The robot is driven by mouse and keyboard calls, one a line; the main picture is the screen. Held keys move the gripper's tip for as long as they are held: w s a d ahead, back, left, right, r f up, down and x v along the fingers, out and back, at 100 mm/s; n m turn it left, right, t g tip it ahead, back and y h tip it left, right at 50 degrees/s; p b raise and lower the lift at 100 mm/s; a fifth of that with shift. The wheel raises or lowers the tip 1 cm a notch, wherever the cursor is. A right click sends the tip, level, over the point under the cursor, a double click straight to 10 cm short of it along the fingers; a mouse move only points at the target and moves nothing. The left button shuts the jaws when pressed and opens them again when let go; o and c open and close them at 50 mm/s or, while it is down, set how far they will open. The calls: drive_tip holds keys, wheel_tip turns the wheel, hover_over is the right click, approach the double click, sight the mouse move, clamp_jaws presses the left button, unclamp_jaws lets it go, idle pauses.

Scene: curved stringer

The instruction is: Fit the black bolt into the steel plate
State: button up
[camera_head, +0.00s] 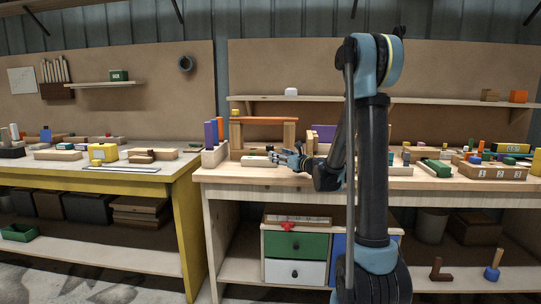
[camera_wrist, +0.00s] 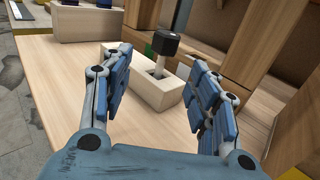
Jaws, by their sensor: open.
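The black bolt (camera_wrist: 166,43) stands upright, head up, with its grey shank in a slot of a pale wooden block (camera_wrist: 147,92). The block also shows in the head view (camera_head: 259,162), near the front left of the right bench. My gripper (camera_wrist: 161,62) is open, with its blue fingers spread to either side of the block and bolt. I cannot tell whether either finger touches them. In the head view my gripper (camera_head: 287,157) is just right of the block. A thin grey strip on the yellow bench may be the steel plate (camera_head: 121,168); I cannot tell for sure.
A wooden arch (camera_head: 263,121) stands behind the block. A tray with purple and orange posts (camera_head: 214,155) is left of it. A numbered wooden box (camera_head: 492,172) sits at the right. The yellow-legged bench (camera_head: 150,177) stands left, past a gap.

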drive_tip(key=shift+x, duration=4.2)
drive_tip(key=shift+w+d, duration=0.1)
drive_tip(key=shift+d, duration=0.1)
drive_tip(key=shift+c, duration=0.5)
clamp_jaws()
